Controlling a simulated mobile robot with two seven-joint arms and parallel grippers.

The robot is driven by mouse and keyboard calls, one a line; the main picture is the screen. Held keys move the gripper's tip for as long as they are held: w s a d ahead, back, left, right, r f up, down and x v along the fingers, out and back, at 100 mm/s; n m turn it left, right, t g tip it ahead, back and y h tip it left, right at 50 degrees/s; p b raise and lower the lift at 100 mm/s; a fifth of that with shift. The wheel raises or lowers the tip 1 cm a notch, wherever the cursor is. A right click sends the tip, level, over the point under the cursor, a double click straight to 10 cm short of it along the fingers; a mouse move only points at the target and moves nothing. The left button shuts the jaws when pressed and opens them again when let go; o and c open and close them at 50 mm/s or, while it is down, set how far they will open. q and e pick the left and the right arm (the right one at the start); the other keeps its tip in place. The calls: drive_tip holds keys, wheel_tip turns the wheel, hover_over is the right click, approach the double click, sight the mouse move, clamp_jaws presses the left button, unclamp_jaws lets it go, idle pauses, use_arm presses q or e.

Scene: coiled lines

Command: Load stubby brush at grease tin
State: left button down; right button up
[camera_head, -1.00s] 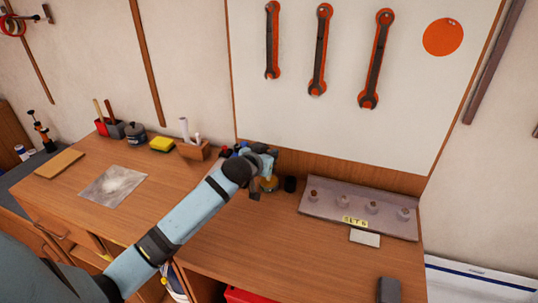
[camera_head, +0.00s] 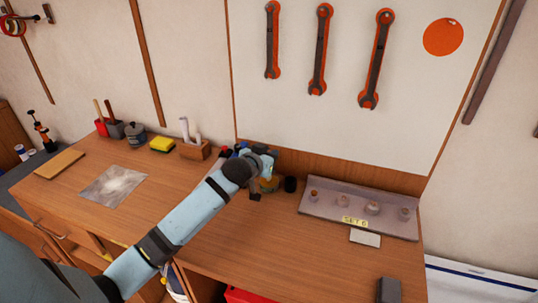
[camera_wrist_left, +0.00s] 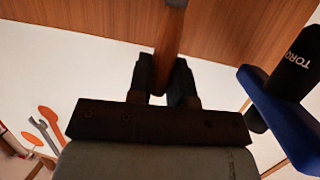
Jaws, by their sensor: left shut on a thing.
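My left gripper (camera_head: 260,190) is over the rear middle of the workbench, mostly hidden behind its own wrist in the head view. In the left wrist view the jaws (camera_wrist_left: 168,80) are shut on the brown handle of the stubby brush (camera_wrist_left: 172,30). The bristles cannot be made out. A small yellowish tin (camera_head: 269,185), which looks like the grease tin, stands right at the gripper and is partly covered by it. I cannot tell whether the brush touches the grease. My right gripper is not in view.
A black cup (camera_head: 290,184) stands just right of the tin. Farther right is a grey rack (camera_head: 325,209) with several fittings and a "SET 6" label, with a pale block (camera_head: 365,237) before it. A blue-and-black tool (camera_wrist_left: 275,95) is close in the wrist view.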

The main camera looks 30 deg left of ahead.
use_arm(q)
drive_tip(key=shift+f, duration=0.35)
drive_tip(key=shift+f, duration=0.1)
idle(2.0)
drive_tip(key=shift+p, duration=0.3)
wheel_tip(320, 180, up, 7)
drive_tip(key=p, duration=0.7)
idle(0.6)
